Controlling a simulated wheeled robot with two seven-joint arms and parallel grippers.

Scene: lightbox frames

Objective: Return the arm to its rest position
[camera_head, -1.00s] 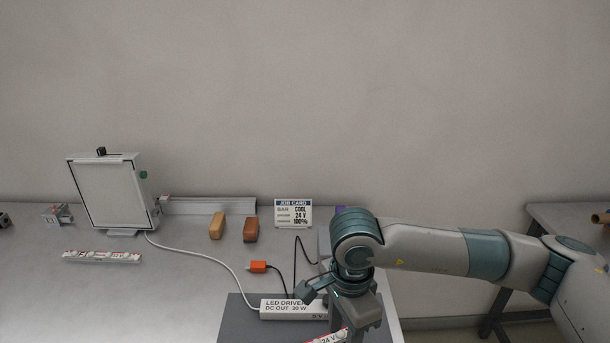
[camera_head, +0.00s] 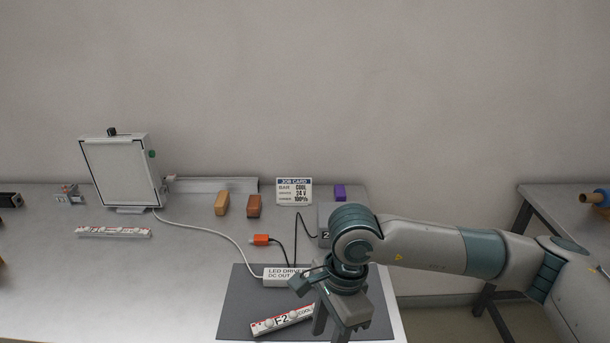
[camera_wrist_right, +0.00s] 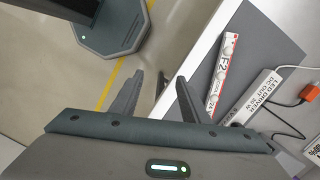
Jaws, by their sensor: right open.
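My right arm (camera_head: 430,246) comes in from the right in the head view. Its gripper (camera_head: 329,328) hangs over the front right of the bench, fingers pointing down. In the right wrist view the gripper (camera_wrist_right: 160,78) has its two fingers spread with nothing between them. The floor and the bench's edge show beyond the fingers. A bar marked F2 (camera_head: 283,321) lies on the dark mat (camera_head: 240,300), apart from the gripper; it also shows in the wrist view (camera_wrist_right: 221,75). My left gripper is not in view.
The LED driver (camera_head: 275,277) lies on the mat, partly hidden by my gripper. An orange connector (camera_head: 261,240), two blocks, a job card (camera_head: 294,191) and a purple block (camera_head: 340,192) stand behind. A light box (camera_head: 120,172) and another bar (camera_head: 113,232) are at left.

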